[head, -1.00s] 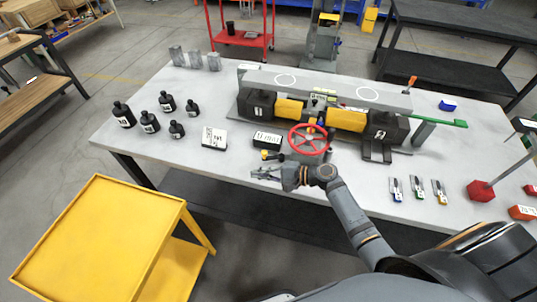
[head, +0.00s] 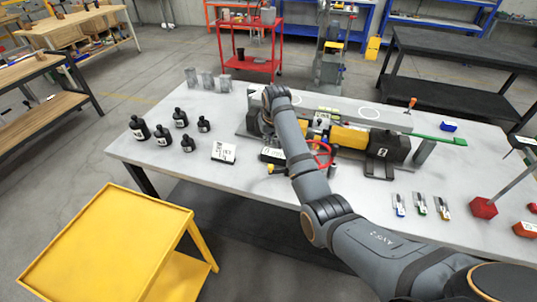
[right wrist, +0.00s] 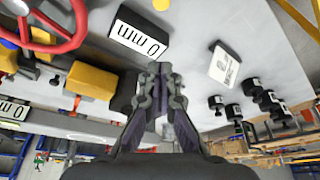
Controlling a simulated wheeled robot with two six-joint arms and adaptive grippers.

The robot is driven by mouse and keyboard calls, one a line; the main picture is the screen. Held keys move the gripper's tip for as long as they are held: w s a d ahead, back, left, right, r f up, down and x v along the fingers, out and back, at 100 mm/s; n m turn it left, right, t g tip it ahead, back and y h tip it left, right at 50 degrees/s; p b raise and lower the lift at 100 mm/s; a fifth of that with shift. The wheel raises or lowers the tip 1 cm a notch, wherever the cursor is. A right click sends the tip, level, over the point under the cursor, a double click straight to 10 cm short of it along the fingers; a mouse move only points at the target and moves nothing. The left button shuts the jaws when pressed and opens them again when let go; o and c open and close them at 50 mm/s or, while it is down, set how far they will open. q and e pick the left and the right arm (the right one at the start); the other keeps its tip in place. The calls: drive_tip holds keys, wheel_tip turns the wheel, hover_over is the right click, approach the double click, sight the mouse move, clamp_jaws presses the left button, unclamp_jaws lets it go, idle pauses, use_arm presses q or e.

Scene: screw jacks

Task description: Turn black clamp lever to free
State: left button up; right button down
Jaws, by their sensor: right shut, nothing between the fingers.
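I cannot pick out the black clamp lever for certain in either view. The jack fixture has black end blocks; the right one (head: 388,148) shows in the head view, with yellow blocks (head: 349,137) inside. My arm covers most of the left black block, which shows beside my fingers in the right wrist view (right wrist: 124,96). My right gripper (right wrist: 159,72) is shut and empty, its fingertips together over the table near that block. In the head view my wrist hides the fingers. The red handwheel (head: 325,153) is partly behind my arm. My left gripper is not in view.
Several black bottle-like jacks (head: 139,129) stand at the table's left. A white label card (head: 223,152) and a labelled black block (head: 272,155) lie in front of the fixture. Grey blocks (head: 208,81) stand at the back left. A red block (head: 483,208) with a rod sits front right.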

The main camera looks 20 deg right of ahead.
drive_tip(key=x, duration=1)
drive_tip(key=shift+s, duration=0.1)
drive_tip(key=s+p, duration=0.2)
drive_tip(key=shift+s+a+r+p, duration=0.1)
drive_tip(key=shift+s+r+p, duration=0.2)
drive_tip(key=shift+s, duration=0.1)
drive_tip(key=shift+s+f, duration=0.1)
drive_tip(key=shift+s, duration=0.5)
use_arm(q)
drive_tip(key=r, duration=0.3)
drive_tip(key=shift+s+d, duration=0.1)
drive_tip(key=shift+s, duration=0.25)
use_arm(e)
drive_tip(key=shift+f, duration=0.15)
use_arm(q)
drive_tip(key=shift+p, duration=0.3)
